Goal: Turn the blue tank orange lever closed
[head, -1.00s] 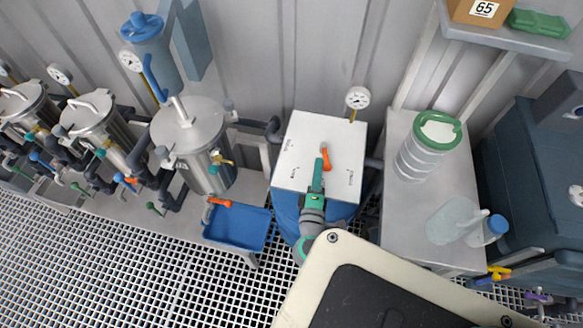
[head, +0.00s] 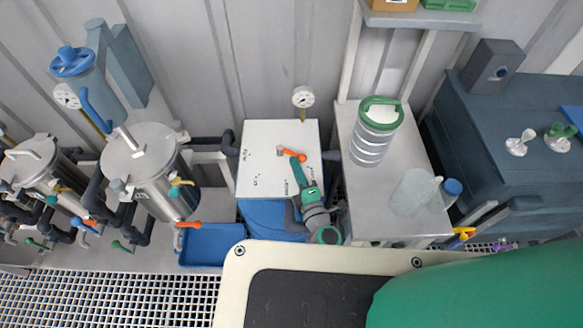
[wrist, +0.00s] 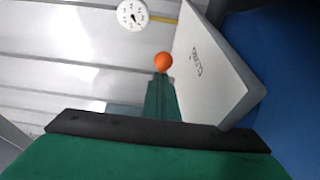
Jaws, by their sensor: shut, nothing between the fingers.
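The blue tank (head: 262,215) has a white top (head: 262,180) and stands in the middle of the head view. Its orange lever (head: 291,153) lies on the white top, pointing right and slightly toward me. In the wrist view I see the lever's rounded orange end (wrist: 163,62) just beyond the fingertips. My gripper (head: 296,162) is shut and empty, its tip at the near side of the lever, touching or very close; I cannot tell which. The green fingers show end-on in the wrist view (wrist: 161,85). The lever's pivot is hidden there.
A pressure gauge (head: 303,97) stands behind the tank. A grey table (head: 400,217) with a green-lidded jar (head: 372,140) and a jug (head: 415,190) is close on the right. Steel vessels (head: 150,175) and a blue tray (head: 212,245) are on the left.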

